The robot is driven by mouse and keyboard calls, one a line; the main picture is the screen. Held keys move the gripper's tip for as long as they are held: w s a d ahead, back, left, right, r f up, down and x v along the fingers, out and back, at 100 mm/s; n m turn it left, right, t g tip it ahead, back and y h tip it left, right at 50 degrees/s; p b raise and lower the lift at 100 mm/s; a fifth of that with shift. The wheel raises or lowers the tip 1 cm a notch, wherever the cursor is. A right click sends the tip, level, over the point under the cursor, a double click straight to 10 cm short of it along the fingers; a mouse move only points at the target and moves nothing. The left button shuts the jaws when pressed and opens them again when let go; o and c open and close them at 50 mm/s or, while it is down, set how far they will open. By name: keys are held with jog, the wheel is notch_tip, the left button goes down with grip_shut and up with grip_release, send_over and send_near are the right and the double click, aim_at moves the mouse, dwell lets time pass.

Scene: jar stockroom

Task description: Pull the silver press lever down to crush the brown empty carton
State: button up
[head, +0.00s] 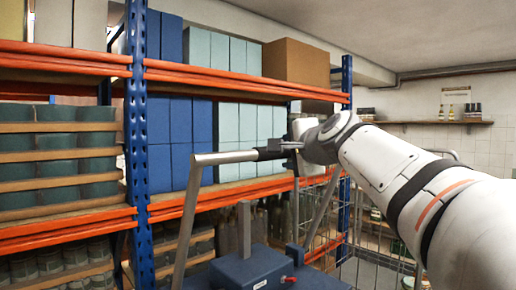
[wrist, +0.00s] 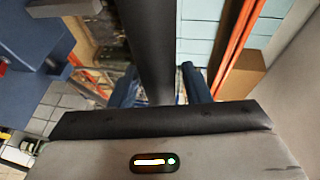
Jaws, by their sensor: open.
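The silver press lever (head: 225,157) is a bent bar; one arm rises from the blue press (head: 240,268) and a level bar runs right toward my gripper (head: 270,151). In the wrist view the lever (wrist: 148,45) looks dark grey and passes between the two parted fingers of my gripper (wrist: 160,84). The jaws are open around the bar, with a gap showing on the right side. The blue press also shows in the wrist view (wrist: 30,45) at the upper left. No carton shows in the press; its inside is hidden.
An orange and blue rack (head: 138,110) with blue and pale boxes and jars stands behind the press. A brown box (head: 295,62) sits on its top shelf. A wire cage (head: 375,245) stands right of the press, below my arm. A wall shelf (head: 430,122) is farther back.

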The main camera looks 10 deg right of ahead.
jog(key=shift+x, duration=0.85)
jog(key=shift+c, duration=0.5)
grip_shut()
